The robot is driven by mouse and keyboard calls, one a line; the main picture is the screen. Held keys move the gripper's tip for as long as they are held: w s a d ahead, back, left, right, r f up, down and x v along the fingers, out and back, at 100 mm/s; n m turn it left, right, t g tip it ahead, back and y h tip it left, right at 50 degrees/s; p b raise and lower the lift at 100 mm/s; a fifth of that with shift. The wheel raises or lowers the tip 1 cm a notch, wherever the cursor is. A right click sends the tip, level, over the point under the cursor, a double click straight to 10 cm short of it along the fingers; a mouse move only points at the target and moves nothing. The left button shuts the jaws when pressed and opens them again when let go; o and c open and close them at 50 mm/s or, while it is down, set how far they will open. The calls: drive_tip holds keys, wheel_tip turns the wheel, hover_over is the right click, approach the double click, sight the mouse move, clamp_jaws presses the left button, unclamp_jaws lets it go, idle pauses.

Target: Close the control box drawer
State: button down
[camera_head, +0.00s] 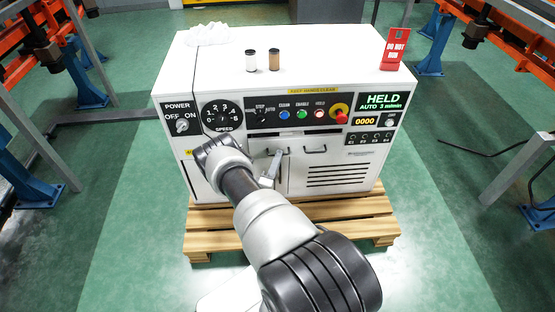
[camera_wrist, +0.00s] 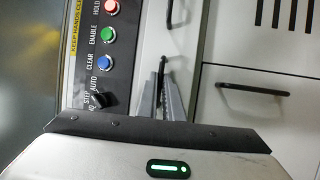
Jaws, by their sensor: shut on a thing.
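The white control box (camera_head: 300,85) stands in the middle of the head view. Its drawer front (camera_wrist: 184,35) is the narrow white strip beside the button panel in the wrist view. The drawer has a dark bar handle (camera_wrist: 164,68). My gripper (camera_wrist: 163,85) has its grey fingers at this handle and is shut on it. In the head view my gripper (camera_head: 271,172) is at the front of the box, partly covered by my arm. How far the drawer stands out from the box is hard to tell.
The button panel (camera_head: 295,113) lies just above the drawer. Another dark handle (camera_wrist: 252,90) is on the panel below it. Two small cylinders and a red sign (camera_head: 396,50) stand on top. The box rests on a wooden pallet (camera_head: 345,215).

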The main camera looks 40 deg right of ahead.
sight(277, 148)
drive_tip(key=shift+w, duration=0.15)
idle(0.5)
drive_tip(key=shift+w+d+r, duration=0.1)
drive_tip(key=shift+w+d, duration=0.4)
drive_tip(key=shift+w, duration=0.4)
drive_tip(key=shift+w+d, duration=0.5)
drive_tip(key=shift+w, duration=0.35)
drive_tip(key=c, duration=1.9)
unclamp_jaws()
